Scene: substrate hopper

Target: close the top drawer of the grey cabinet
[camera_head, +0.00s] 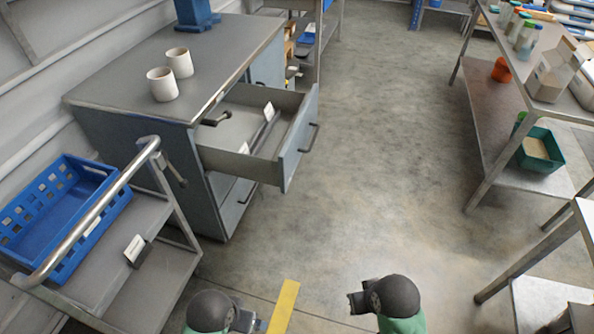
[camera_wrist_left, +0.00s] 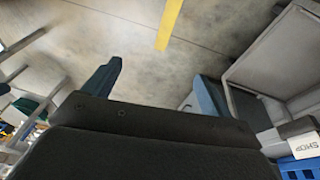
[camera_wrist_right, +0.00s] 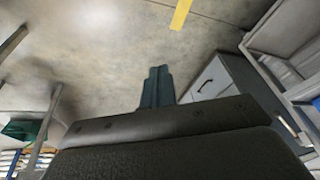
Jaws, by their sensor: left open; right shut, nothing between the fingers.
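The grey cabinet (camera_head: 195,187) stands at the left in the head view. Its top drawer (camera_head: 297,146) is pulled far out, with a dark handle (camera_head: 309,138) on its front. A few dark and white items lie inside the drawer. My left gripper (camera_head: 252,323) is at the bottom of the head view, well in front of the drawer and apart from it. Its fingers are spread and empty in the left wrist view (camera_wrist_left: 158,88). My right gripper (camera_head: 358,301) is low, right of the left one, away from the cabinet. Its fingers are together in the right wrist view (camera_wrist_right: 157,84).
Two white cups (camera_head: 163,84) stand on the cabinet top. A cart (camera_head: 165,280) with a blue crate (camera_head: 62,214) stands at the left, close to the cabinet. A metal table (camera_head: 480,120) stands at the right. The floor (camera_head: 385,150) between is clear, with a yellow strip (camera_head: 284,306).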

